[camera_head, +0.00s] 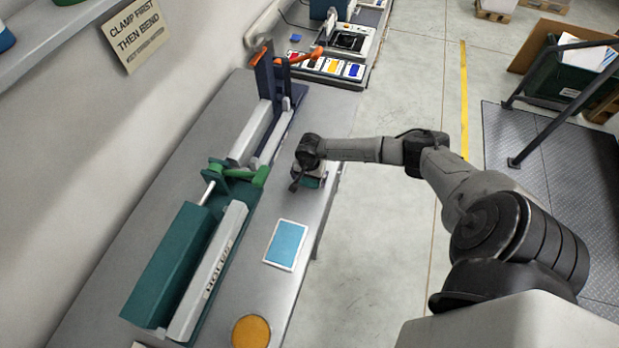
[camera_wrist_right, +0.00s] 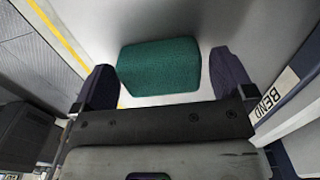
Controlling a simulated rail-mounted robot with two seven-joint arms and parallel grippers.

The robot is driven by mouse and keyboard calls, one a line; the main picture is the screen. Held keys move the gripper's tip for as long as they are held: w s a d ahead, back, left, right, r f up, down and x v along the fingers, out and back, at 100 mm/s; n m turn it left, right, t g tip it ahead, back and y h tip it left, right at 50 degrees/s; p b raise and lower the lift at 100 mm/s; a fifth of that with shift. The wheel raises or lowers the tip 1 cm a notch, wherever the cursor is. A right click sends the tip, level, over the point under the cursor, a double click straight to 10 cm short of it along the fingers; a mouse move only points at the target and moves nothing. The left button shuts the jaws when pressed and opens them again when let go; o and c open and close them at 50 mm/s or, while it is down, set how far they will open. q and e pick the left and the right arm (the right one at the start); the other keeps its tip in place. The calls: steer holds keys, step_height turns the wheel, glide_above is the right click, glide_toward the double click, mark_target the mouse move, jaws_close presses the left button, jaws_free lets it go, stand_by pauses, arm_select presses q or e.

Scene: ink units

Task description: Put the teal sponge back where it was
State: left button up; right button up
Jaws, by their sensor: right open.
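The teal sponge (camera_wrist_right: 160,67) is a rounded block in the right wrist view. In the head view the right gripper (camera_head: 304,182) is low over the right edge of the grey bench (camera_head: 325,125). Only a small teal bit of the sponge (camera_head: 311,183) shows under it there. The gripper is open. Whether the sponge touches the bench is hard to tell. My left gripper is not in view.
A long green and grey bending machine (camera_head: 180,255) fills the bench's middle. A blue panel with a white border (camera_head: 286,244) and a yellow-orange disc (camera_head: 251,331) lie nearer on the bench. A cart with colored ink pads (camera_head: 333,67) stands beyond.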

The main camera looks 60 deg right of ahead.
step_height(320, 180, up, 11)
steer(key=b, duration=0.1)
steer(key=shift+r, duration=0.2)
stand_by(0.7)
